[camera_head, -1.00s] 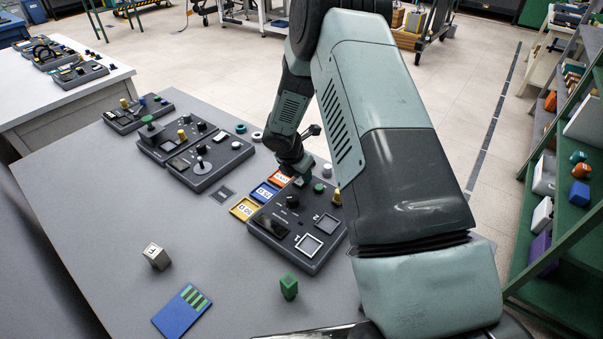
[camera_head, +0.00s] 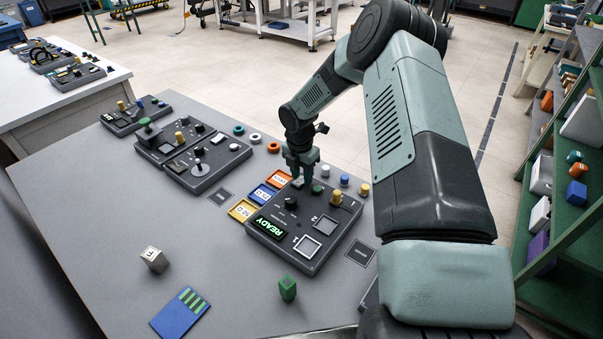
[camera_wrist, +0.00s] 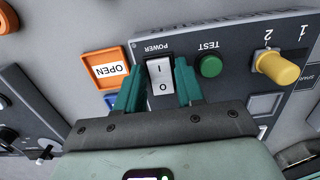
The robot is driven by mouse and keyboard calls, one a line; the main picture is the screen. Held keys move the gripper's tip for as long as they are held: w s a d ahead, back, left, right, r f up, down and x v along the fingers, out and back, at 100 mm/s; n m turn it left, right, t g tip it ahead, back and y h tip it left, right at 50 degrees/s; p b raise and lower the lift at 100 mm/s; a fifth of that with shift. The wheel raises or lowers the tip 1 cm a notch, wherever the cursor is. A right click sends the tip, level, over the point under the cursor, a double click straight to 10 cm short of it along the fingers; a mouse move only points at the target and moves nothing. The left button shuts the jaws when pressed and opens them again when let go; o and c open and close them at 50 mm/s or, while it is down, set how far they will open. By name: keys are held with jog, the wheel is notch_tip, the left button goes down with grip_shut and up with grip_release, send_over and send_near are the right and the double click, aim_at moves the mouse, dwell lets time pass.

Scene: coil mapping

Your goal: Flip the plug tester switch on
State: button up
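The plug tester (camera_head: 318,222) is a dark box with two square sockets, a green TEST button (camera_wrist: 209,66), a yellow knob (camera_wrist: 278,67) and a display (camera_head: 268,228) lit green with "READY". Its white POWER rocker switch (camera_wrist: 160,76), marked I and O, shows in the wrist view; in the head view my gripper covers it. My gripper (camera_wrist: 158,85) is at the tester's far edge, its teal fingers apart on either side of the switch. It also shows in the head view (camera_head: 301,180). I cannot tell whether the fingers touch the switch. Nothing is held.
An orange OPEN tile (camera_wrist: 107,69) lies beside the tester, with blue (camera_head: 263,194) and yellow (camera_head: 242,210) tiles. A green block (camera_head: 288,288), a pale cube (camera_head: 153,259) and a blue card (camera_head: 180,312) lie in front. Other panels (camera_head: 190,155) stand left. The front table is mostly clear.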

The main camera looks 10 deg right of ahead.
jog(key=shift+o, duration=1.1)
notch_tip(320, 180, up, 11)
jog(key=shift+s+a, duration=0.25)
jog(key=shift+a, duration=0.05)
notch_tip(320, 180, up, 14)
jog(key=m+t+h, duration=0.1)
jog(key=m, duration=0.4)
send_over(300, 180)
jog(key=s, duration=0.7)
jog(key=s+r+m+t, duration=0.1)
jog(key=s+r+m, duration=0.5)
jog(key=s+r, duration=0.25)
jog(key=s+d+r+m+t, duration=0.1)
jog(key=s+r+m, duration=0.2)
jog(key=s+m, duration=0.4)
jog(key=s+d+r+m+t+y, duration=0.1)
jog(key=s+r+m+t, duration=0.1)
jog(key=s+m, duration=0.6)
jog(key=s+r, duration=0.1)
jog(key=s, duration=0.4)
jog(key=shift+m+y, duration=0.3)
